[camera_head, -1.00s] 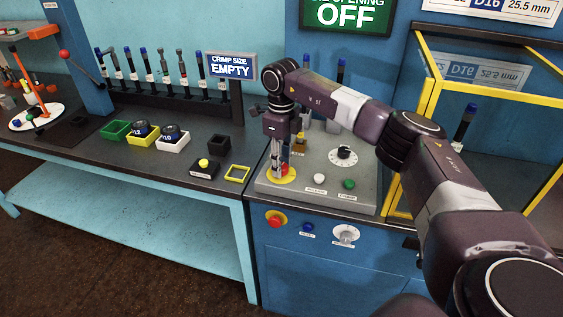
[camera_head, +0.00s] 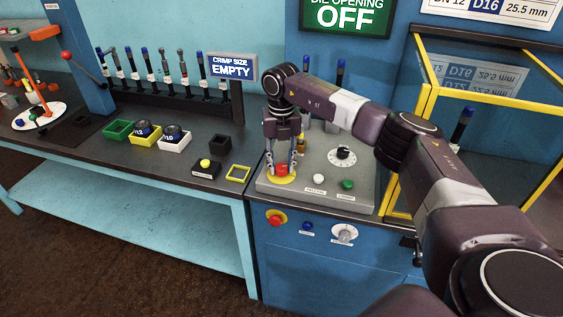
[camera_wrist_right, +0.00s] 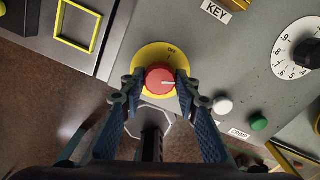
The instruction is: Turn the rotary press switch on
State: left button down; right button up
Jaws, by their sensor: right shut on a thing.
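The rotary press switch is a red round knob (camera_head: 282,169) on a yellow disc (camera_head: 283,180) at the left front of the grey sloped panel. In the right wrist view the red knob (camera_wrist_right: 160,80) has a white mark pointing right, and the yellow disc (camera_wrist_right: 144,55) carries small dark lettering at its far edge. My right gripper (camera_head: 283,168) points down over it. In the wrist view its two fingertips (camera_wrist_right: 160,84) are on the knob's left and right sides, shut on it. My left gripper is not in view.
White button (camera_head: 319,179), green button (camera_head: 347,184) and black dial (camera_head: 343,154) share the panel. A red button (camera_head: 276,218) is on the blue front below. A yellow-framed enclosure (camera_head: 425,100) stands right. The sign (camera_head: 345,16) reads OFF. Small trays lie on the bench left.

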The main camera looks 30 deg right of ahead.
aim_at(282, 166)
jog(key=m+p, duration=0.1)
jog(key=m, duration=0.3)
jog(key=shift+w+r+m, duration=0.1)
jog(key=shift+m, duration=0.2)
dwell(0.5)
jog(key=o, duration=1.2)
jog(key=shift+c, duration=0.2)
notch_tip(282, 166, up, 12)
